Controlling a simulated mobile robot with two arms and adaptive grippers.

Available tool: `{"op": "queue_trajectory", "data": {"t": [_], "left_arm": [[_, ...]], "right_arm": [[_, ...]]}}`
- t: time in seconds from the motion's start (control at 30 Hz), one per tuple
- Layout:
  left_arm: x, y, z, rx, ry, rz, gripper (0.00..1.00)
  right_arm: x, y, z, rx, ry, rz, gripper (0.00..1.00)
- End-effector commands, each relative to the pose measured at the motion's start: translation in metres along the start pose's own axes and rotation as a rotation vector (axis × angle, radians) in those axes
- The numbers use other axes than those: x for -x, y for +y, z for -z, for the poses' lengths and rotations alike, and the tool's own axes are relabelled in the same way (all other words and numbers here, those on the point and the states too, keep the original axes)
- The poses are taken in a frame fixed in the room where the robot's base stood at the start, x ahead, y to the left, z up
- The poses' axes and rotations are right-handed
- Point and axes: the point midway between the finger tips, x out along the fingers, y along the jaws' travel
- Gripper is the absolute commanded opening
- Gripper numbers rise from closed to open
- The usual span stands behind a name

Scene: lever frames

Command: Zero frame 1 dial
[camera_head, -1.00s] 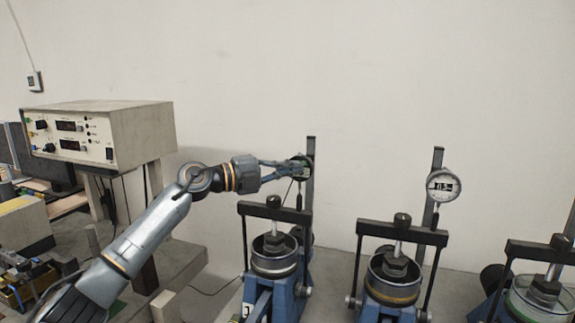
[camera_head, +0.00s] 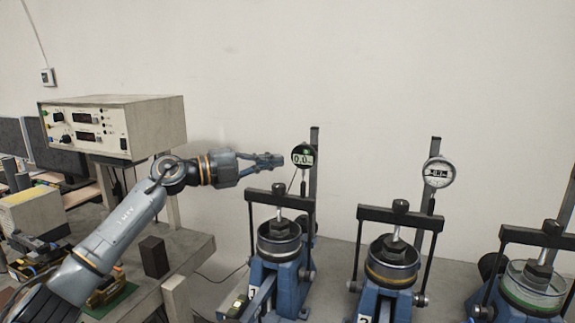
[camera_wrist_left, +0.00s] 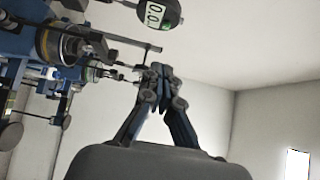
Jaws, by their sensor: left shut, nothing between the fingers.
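The frame 1 dial (camera_head: 302,156) is a round black gauge on an upright post, and its lit display reads 0.0. It also shows at the top of the left wrist view (camera_wrist_left: 158,10), again reading 0.0. Frame 1 (camera_head: 277,240) is the blue lever frame below it, with a black crossbar and a metal cup. My left gripper (camera_head: 279,160) is shut and empty, just left of the dial, with a small gap between them. In the left wrist view its fingertips (camera_wrist_left: 160,72) are together, below the dial. My right gripper is not in view.
Frame 2 (camera_head: 388,262) stands to the right with its own dial (camera_head: 438,172). A third lever frame (camera_head: 535,285) is at the right edge. A control box (camera_head: 150,125) stands on the left behind my arm. The wall above the frames is clear.

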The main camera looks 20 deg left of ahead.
Motion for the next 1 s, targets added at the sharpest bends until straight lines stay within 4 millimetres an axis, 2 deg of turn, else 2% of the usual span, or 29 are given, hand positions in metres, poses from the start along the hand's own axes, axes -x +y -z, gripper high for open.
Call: {"op": "queue_trajectory", "data": {"t": [0.03,0.2,0.33,0.47,0.7,1.0], "left_arm": [[0.011,0.005,0.000,-0.002,-0.002,-0.003,0.00],[0.039,0.005,0.000,0.000,-0.001,-0.003,0.00],[0.051,0.003,0.001,0.000,0.001,-0.002,0.00],[0.056,0.001,0.001,0.000,0.002,-0.002,0.00],[0.057,0.001,0.001,0.001,0.002,-0.002,0.00],[0.057,0.001,0.001,0.001,0.002,-0.002,0.00]], "right_arm": [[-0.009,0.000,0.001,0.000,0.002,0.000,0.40],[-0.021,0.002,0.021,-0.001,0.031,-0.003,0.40],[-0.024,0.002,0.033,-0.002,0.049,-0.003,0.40],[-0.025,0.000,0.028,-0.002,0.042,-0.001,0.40],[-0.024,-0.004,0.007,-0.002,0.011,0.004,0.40],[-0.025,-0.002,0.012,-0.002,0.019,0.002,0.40]]}}
